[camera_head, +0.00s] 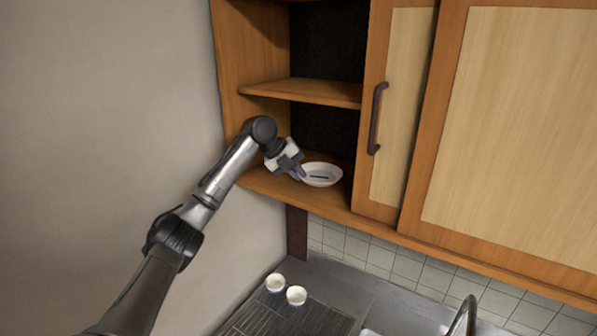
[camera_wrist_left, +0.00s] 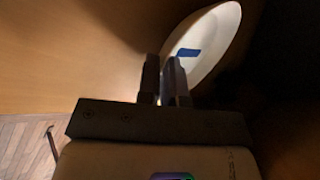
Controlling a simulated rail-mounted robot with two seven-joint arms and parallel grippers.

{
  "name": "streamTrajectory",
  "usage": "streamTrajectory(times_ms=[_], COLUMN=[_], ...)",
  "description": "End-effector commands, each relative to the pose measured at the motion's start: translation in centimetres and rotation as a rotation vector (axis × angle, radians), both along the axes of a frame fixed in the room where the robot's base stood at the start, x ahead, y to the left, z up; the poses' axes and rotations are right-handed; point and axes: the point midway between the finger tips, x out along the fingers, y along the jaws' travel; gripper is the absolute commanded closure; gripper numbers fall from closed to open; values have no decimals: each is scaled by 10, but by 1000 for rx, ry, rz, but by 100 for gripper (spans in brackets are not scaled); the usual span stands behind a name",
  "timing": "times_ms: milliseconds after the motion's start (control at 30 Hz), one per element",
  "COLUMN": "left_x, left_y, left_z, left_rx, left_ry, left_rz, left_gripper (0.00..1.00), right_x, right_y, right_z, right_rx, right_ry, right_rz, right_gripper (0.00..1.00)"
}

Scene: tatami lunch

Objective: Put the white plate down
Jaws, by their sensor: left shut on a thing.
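The white plate (camera_head: 322,180) has a blue mark in its middle and is inside the open cabinet, at its bottom shelf (camera_head: 272,184). My left gripper (camera_head: 299,173) is shut on the plate's left rim. In the left wrist view the plate (camera_wrist_left: 222,42) is beyond the two fingers (camera_wrist_left: 164,80), which pinch its near edge. I cannot tell whether the plate's underside touches the shelf. My right gripper is in neither view.
A middle shelf (camera_head: 305,91) runs above the plate. A cabinet door (camera_head: 402,110) with a dark handle (camera_head: 376,118) stands to the right. Two white cups (camera_head: 275,283) (camera_head: 297,295) are below on the counter, near a drying rack (camera_head: 285,318) and a faucet (camera_head: 466,312).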

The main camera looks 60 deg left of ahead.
Motion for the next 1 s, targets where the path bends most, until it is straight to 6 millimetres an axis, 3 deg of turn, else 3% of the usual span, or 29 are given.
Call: streamTrajectory(times_ms=[133,167,267,533,1000], left_x=[0,0,0,-1,-36], left_y=[0,0,0,1,13], left_z=[-1,-1,-1,2,51], left_rx=[0,0,0,1,1], left_ry=[0,0,0,0,-3], left_rz=[0,0,0,1,2], left_gripper=[100,92,84,84,84], right_x=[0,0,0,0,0], right_y=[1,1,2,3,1], right_z=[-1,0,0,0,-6], right_rx=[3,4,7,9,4], right_ry=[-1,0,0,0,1], right_rz=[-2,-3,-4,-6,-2], right_gripper=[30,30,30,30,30])
